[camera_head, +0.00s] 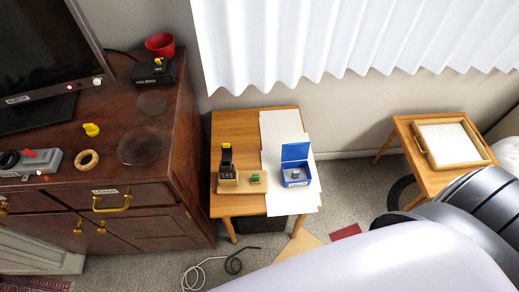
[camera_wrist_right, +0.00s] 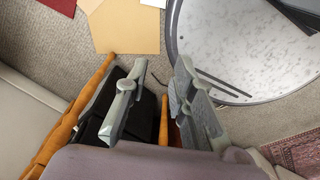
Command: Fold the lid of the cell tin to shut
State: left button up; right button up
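The cell tin (camera_head: 296,178) is a small blue box on the small wooden table in the head view. Its lid (camera_head: 295,152) stands up at the back, so the tin is open. A small grey item sits inside it. My right gripper (camera_wrist_right: 162,68) shows in the right wrist view with its two fingers apart and nothing between them. It is over the floor, and the tin is not in that view. My left gripper is in neither view.
White sheets (camera_head: 281,128) lie under and around the tin. To its left are a small green block (camera_head: 255,178) and a dark device (camera_head: 227,162) on a wooden stand. A dark wooden cabinet (camera_head: 190,150) stands left. My arm fills the lower right of the head view.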

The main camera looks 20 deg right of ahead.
aim_at(297, 151)
jog(key=l+u, duration=0.15)
jog(key=u, duration=0.3)
jog(key=k+l+u, duration=0.15)
jog(key=u, duration=0.3)
jog(key=k+l+u, duration=0.1)
jog(key=u, duration=0.35)
jog(key=k+u, duration=0.15)
jog(key=u, duration=0.3)
jog(key=k+u, duration=0.1)
jog(key=u, duration=0.35)
jog(key=k+l+u, duration=0.15)
jog(key=u, duration=0.3)
jog(key=k+u, duration=0.65)
jog(key=u, duration=0.3)
jog(key=k+l, duration=0.2)
jog(key=k, duration=0.25)
jog(key=k+l, duration=0.2)
jog(key=k, duration=0.2)
